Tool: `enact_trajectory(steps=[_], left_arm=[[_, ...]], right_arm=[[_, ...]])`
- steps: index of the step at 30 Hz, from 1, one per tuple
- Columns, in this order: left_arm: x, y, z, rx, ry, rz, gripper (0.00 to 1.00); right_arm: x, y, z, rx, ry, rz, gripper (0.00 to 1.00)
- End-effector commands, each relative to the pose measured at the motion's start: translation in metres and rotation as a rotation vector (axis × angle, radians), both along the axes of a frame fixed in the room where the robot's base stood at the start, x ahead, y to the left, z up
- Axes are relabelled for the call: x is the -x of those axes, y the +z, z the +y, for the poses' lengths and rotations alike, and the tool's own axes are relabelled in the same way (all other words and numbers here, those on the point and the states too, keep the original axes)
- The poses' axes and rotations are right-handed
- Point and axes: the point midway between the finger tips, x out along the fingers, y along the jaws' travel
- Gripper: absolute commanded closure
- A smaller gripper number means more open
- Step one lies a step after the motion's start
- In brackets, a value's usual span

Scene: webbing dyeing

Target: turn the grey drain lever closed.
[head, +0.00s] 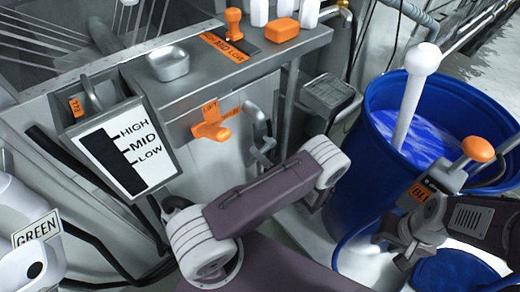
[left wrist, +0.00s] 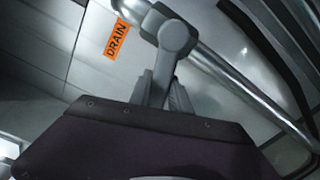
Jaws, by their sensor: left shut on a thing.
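In the left wrist view the grey drain lever (left wrist: 176,40) sits at the top centre, beside a grey pipe and an orange DRAIN label (left wrist: 116,40). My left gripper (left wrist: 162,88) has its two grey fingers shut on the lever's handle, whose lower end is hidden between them. The gripper's dark purple body fills the bottom of that view. In the head view my purple left arm crosses the lower middle and hides the lever and the left fingertips. My right gripper (head: 425,218) is at the right, by the blue drum; its finger gap is unclear.
A blue drum (head: 378,165) holds blue liquid and a white pole. A grey valve with an orange knob (head: 478,149) is near my right gripper. The tank has a HIGH-MID-LOW gauge (head: 118,155) and an orange handle (head: 211,131). Black hoses run at the left.

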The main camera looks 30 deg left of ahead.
Motion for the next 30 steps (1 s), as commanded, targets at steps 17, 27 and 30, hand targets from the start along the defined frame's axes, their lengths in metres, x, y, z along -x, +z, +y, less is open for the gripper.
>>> enact_trajectory(steps=[17, 27, 30], left_arm=[[0.004, 0.02, 0.002, -0.122, 0.001, 0.299, 1.0], [0.003, 0.021, 0.001, -0.137, 0.0, 0.333, 1.0], [0.003, 0.022, 0.001, -0.138, 0.0, 0.333, 1.0]], right_arm=[[0.0, 0.037, 0.0, 0.0, 0.0, 0.0, 0.68], [0.0, 0.039, 0.0, 0.0, 0.0, 0.0, 0.68], [0.0, 0.039, 0.0, 0.0, 0.0, 0.0, 0.68]])
